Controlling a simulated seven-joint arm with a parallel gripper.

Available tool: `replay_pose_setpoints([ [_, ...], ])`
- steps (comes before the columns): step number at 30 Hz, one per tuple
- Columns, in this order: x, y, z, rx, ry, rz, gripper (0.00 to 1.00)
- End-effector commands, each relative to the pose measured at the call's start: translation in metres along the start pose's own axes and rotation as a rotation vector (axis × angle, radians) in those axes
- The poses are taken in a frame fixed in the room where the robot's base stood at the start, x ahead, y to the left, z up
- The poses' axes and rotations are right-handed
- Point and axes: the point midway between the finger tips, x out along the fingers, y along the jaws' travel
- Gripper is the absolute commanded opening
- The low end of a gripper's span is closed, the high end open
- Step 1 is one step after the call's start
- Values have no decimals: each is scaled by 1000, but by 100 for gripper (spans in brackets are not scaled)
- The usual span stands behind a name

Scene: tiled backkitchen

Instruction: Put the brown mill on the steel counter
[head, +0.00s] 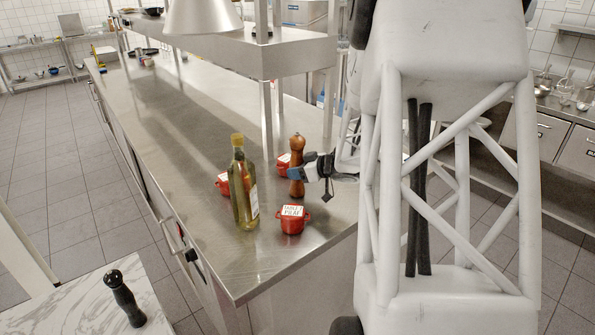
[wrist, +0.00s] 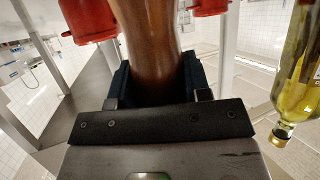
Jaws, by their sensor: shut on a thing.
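The brown mill (head: 296,160) stands upright on or just above the steel counter (head: 190,130); I cannot tell whether its base touches. My gripper (head: 297,174) is shut on the mill's body, reaching in from the right. In the wrist view the mill (wrist: 152,45) rises between the two dark fingers (wrist: 155,80).
A glass oil bottle (head: 243,190) stands left of the mill. Red pots (head: 292,220) (head: 223,184) (head: 284,163) stand close around. A shelf (head: 260,55) overhangs the counter behind. A black mill (head: 124,298) stands on the marble top (head: 80,305) at front left.

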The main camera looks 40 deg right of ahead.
Motion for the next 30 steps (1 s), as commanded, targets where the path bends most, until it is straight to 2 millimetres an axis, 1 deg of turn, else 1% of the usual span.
replay_pose_setpoints([
  [15, 2, 0, 6, 1, 1, 1, 12],
  [16, 3, 0, 6, 1, 0, 0, 47],
  [20, 2, 0, 6, 0, 0, 0, 67],
  [21, 2, 0, 6, 0, 0, 0, 70],
  [30, 2, 0, 5, 0, 0, 0, 70],
])
